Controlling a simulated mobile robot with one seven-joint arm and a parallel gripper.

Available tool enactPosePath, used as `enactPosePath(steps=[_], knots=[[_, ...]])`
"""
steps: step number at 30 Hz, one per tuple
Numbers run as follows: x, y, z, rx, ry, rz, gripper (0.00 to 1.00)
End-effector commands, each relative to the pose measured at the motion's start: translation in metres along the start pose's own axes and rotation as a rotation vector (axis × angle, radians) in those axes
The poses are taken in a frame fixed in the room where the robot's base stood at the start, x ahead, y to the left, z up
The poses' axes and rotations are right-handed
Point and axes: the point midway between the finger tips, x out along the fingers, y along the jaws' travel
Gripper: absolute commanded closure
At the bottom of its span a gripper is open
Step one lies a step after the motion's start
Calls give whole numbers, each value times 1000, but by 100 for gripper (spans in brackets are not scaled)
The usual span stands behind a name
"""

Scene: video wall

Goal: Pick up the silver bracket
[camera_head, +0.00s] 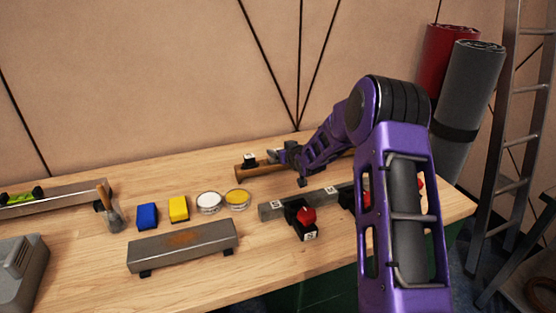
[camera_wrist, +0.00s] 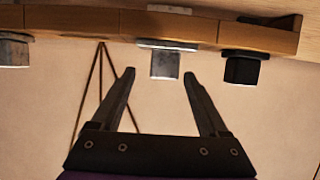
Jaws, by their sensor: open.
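A silver bracket (camera_wrist: 165,63) with a squarish block and a flat plate sits against a wooden bar (camera_wrist: 210,30) in the wrist view. My gripper (camera_wrist: 159,73) is open, with its two dark fingertips on either side of the block and a gap showing on each side. In the head view my gripper (camera_head: 278,155) is at the wooden bar (camera_head: 245,171) at the back of the table. The silver bracket cannot be made out clearly there, as my gripper and arm cover much of that area.
A black piece (camera_wrist: 241,68) and another grey metal piece (camera_wrist: 14,50) are on the same bar. In front stand a metal rail (camera_head: 270,211) with red-and-black parts (camera_head: 304,219), a rusty metal beam (camera_head: 183,246), blue (camera_head: 147,216) and yellow (camera_head: 179,208) blocks, and two round tins (camera_head: 209,202).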

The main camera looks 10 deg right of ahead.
Motion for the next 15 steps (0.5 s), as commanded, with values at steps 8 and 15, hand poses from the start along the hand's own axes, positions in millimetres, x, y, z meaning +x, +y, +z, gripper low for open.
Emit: enactPosePath(steps=[8, 15], knots=[[37, -4, 5, 1, -1, 0, 22], [50, -4, 4, 1, 0, 0, 22]])
